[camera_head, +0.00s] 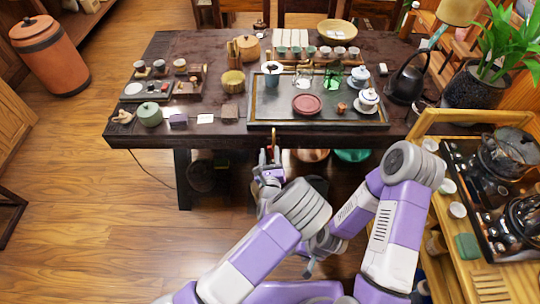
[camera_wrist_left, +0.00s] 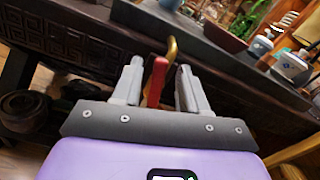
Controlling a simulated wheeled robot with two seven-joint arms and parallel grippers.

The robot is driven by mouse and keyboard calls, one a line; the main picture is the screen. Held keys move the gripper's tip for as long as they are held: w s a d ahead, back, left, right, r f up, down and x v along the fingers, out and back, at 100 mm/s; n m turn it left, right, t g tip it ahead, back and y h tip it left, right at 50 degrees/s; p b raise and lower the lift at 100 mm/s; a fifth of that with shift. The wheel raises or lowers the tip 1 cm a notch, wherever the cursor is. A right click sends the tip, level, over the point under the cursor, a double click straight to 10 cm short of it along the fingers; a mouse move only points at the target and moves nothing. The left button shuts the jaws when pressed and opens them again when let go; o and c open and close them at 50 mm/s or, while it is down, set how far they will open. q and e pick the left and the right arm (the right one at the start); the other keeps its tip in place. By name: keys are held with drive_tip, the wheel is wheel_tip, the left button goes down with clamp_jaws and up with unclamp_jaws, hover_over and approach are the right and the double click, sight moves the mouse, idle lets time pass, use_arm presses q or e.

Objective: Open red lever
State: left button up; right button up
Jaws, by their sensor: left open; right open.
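The red lever (camera_wrist_left: 155,82) stands between the two fingers of my left gripper (camera_wrist_left: 157,78) in the left wrist view. The fingers are apart, with a gap visible on at least the right side of the lever. A gold curved spout (camera_wrist_left: 172,47) rises just behind the lever. In the head view, my left gripper (camera_head: 269,157) is at the front edge of the dark table, just below the gold spout (camera_head: 273,138). The lever is very small there. My right gripper (camera_head: 309,267) hangs low near my base, open and away from the lever, with nothing visible in it.
The dark table (camera_head: 222,133) has a carved front edge close above my left gripper. A tea tray (camera_head: 258,118) with a red-brown plate (camera_head: 307,103) and cups sits above. A dark kettle (camera_head: 406,82) stands right. A wooden cart (camera_head: 440,193) flanks my right arm.

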use_arm(q)
drive_tip(key=shift+w, duration=0.2)
drive_tip(key=shift+c, duration=0.4)
clamp_jaws()
drive_tip(key=shift+d+r+m+p, duration=0.2)
drive_tip(key=shift+d+m+p, duration=0.05)
drive_tip(key=shift+m+p, duration=0.4)
drive_tip(key=shift+d+f+m+p, duration=0.1)
drive_tip(key=shift+d+m+p, duration=0.4)
drive_tip(key=shift+m, duration=0.35)
drive_tip(key=shift+a, duration=0.1)
drive_tip(key=shift+o, duration=0.4)
unclamp_jaws()
